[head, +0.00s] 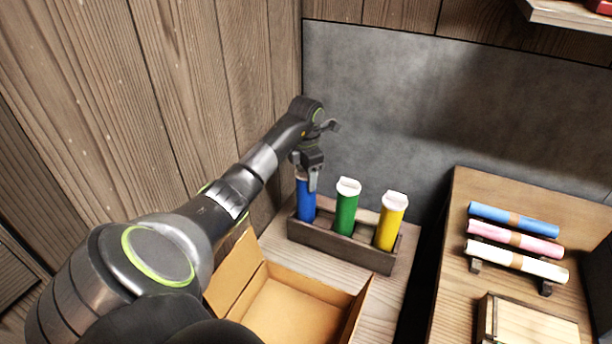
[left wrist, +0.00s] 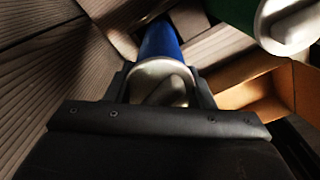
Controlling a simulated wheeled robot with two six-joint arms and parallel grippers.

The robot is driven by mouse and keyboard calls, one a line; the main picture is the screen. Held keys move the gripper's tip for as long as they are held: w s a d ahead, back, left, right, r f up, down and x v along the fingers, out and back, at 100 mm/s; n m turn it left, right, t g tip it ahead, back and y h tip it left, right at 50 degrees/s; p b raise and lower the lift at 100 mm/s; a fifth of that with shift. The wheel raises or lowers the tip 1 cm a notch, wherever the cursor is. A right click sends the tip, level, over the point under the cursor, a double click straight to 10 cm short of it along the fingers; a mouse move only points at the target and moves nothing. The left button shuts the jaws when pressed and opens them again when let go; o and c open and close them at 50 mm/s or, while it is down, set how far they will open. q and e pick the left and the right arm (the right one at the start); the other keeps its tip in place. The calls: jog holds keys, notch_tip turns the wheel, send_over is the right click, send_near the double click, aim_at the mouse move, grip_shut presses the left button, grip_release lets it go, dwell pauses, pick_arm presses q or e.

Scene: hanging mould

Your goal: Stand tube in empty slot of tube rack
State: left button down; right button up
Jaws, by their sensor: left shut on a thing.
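A blue tube (head: 306,203) stands upright in the left slot of the wooden tube rack (head: 340,247). My left gripper (head: 311,178) is shut on the upper end of this tube. In the left wrist view the blue tube (left wrist: 160,42) with its pale cap sits between the fingers (left wrist: 165,90). A green tube (head: 346,210) with a white cap stands in the middle slot, and a yellow tube (head: 390,222) with a white cap stands in the right slot. The bottom of the blue tube is hidden by the rack's front wall. My right gripper is not in view.
An open cardboard box (head: 290,310) stands in front of the rack. To the right, across a dark gap, another wooden table (head: 450,270) holds blue, pink and white rolls (head: 515,240) and a wooden box (head: 530,325). A grey panel (head: 400,110) stands behind.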

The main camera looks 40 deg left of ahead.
pick_arm(q)
jog(key=shift+f+b, duration=0.3)
dwell(0.5)
jog(key=shift+s+d+f, duration=0.1)
jog(key=shift+s+f, duration=0.1)
jog(key=shift+f, duration=0.1)
dwell(0.4)
jog(key=c, duration=1.1)
grip_release()
jog(key=o, duration=0.5)
jog(key=shift+w+f, duration=0.15)
jog(key=shift+w, duration=0.05)
